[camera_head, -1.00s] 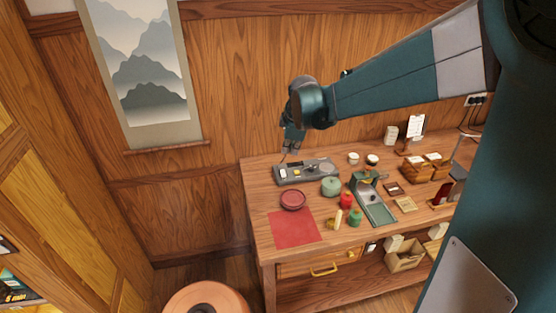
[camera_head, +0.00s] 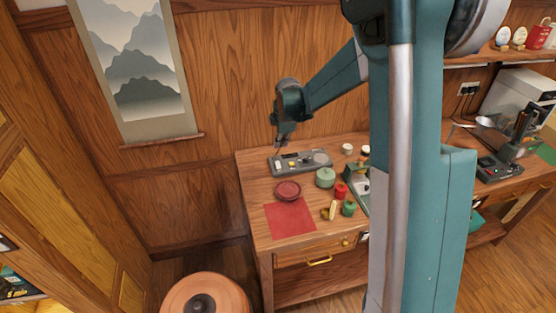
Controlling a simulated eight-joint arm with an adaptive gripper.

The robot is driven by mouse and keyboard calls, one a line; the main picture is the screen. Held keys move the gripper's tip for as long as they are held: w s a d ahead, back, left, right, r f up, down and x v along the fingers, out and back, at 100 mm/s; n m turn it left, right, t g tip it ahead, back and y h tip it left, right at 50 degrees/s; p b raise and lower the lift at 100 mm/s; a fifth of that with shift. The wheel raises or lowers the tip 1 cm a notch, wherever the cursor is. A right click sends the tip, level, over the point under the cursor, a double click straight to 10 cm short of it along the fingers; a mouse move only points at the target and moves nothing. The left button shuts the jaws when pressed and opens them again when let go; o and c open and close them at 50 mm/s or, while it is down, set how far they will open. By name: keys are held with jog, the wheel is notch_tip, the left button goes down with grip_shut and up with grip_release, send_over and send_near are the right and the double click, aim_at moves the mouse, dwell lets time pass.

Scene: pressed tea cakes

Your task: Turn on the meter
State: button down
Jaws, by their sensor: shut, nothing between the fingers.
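A flat grey device (camera_head: 318,155) with small yellow and white parts on its left half and a round dial-like part on its right lies at the back of the wooden table; I take it to be the meter. Whether it is on is too small to tell. My gripper (camera_head: 281,144) is shut and empty, pointing down just above and behind the device's left end. The fingertips look apart from the device, though the gap is hard to judge.
A dark red dish (camera_head: 288,189), red cloth (camera_head: 289,219), green lidded pot (camera_head: 325,178), red canister (camera_head: 341,191) and green canister (camera_head: 348,208) stand in front. My arm hides the table's right part. A round stool (camera_head: 225,297) stands at the front left.

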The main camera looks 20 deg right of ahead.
aim_at(278, 163)
jog(key=shift+f, duration=0.1)
dwell(0.3)
jog(key=shift+p+x, duration=0.3)
jog(key=shift+x, duration=6.6)
jog(key=shift+w+f, duration=0.1)
jog(key=shift+f, duration=0.05)
jog(key=shift+w+f+g+b, duration=0.25)
jog(key=shift+f+g+b, duration=0.1)
jog(key=shift+g+b, duration=0.25)
jog(key=shift+w+f+g+b, duration=0.1)
jog(key=shift+w+g+b, duration=0.05)
jog(key=shift+g+b, duration=0.55)
jog(key=shift+b, duration=0.35)
